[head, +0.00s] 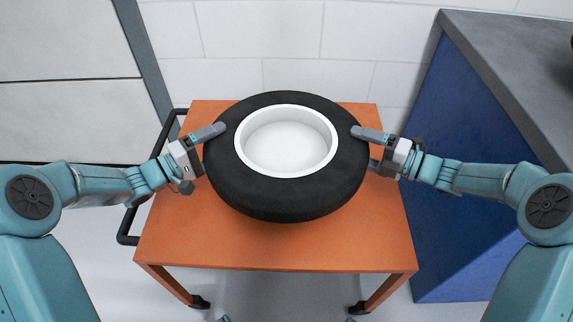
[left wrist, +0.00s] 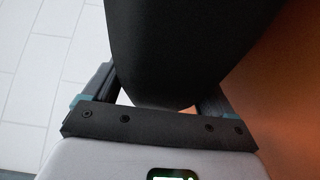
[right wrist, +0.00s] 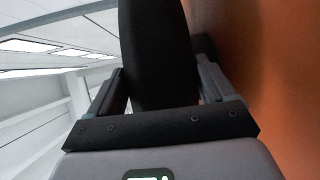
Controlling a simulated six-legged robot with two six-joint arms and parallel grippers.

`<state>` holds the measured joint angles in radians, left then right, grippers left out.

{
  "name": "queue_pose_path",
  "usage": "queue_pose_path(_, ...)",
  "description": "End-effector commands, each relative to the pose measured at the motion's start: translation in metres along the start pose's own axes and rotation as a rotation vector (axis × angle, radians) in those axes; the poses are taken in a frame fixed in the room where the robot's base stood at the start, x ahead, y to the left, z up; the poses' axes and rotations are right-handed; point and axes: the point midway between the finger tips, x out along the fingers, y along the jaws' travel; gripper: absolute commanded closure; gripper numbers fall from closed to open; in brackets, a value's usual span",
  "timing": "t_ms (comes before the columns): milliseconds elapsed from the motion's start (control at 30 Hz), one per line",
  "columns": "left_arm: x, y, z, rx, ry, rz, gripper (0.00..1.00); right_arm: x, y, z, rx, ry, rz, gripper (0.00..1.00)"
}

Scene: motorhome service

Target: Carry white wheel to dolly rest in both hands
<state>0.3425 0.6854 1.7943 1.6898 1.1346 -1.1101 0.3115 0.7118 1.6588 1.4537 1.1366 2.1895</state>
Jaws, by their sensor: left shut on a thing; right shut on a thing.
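The white wheel (head: 286,143), a black tyre around a white rim, lies flat over the orange dolly (head: 275,258) in the head view. I cannot tell whether its underside touches the dolly top. My left gripper (head: 207,150) is shut on the tyre's left edge, and the black tyre shows between its fingers in the left wrist view (left wrist: 180,45). My right gripper (head: 370,148) is shut on the tyre's right edge, and the tyre fills the gap between its fingers in the right wrist view (right wrist: 158,50). The lower fingers are mostly hidden by the tyre in the head view.
The dolly has a black handle (head: 128,225) on its left and casters (head: 199,302) below. A blue cabinet (head: 440,215) with a grey worktop (head: 510,70) stands close on the right. A white tiled wall (head: 290,40) is behind. Bare dolly top shows in front of the wheel.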

Motion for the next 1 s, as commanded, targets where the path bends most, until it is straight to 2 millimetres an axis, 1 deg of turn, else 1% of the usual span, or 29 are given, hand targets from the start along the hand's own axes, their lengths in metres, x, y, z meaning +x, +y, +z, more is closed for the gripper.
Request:
queue_pose_path(33,0.003,-0.002,0.004,0.004,-0.013,0.008,1.00,0.004,0.000,-0.003,-0.003,0.011,0.014,1.00)
queue_pose_path(267,0.003,-0.016,0.004,0.004,-0.013,0.008,1.00,0.005,-0.013,-0.003,-0.003,0.011,0.014,1.00)
queue_pose_path(300,0.003,-0.018,0.005,-0.002,-0.013,-0.002,0.05,0.005,-0.015,-0.004,0.002,0.012,0.006,0.07)
queue_pose_path(333,0.003,-0.018,0.004,-0.002,-0.013,-0.001,0.00,0.005,-0.015,-0.004,0.002,0.012,0.005,0.00)
queue_pose_path(567,0.000,-0.017,0.002,-0.001,-0.005,-0.001,0.00,0.003,-0.016,-0.002,0.001,0.006,0.003,0.00)
queue_pose_path(667,-0.009,-0.017,0.001,-0.001,-0.002,-0.001,0.00,0.003,-0.016,-0.002,0.001,0.004,0.002,0.00)
queue_pose_path(767,-0.027,-0.017,0.000,-0.001,0.000,-0.001,0.00,0.002,-0.016,-0.002,0.000,0.003,0.001,0.00)
queue_pose_path(1000,-0.083,-0.017,0.001,-0.001,-0.002,-0.001,0.00,0.002,-0.016,-0.001,0.000,0.002,0.001,0.00)
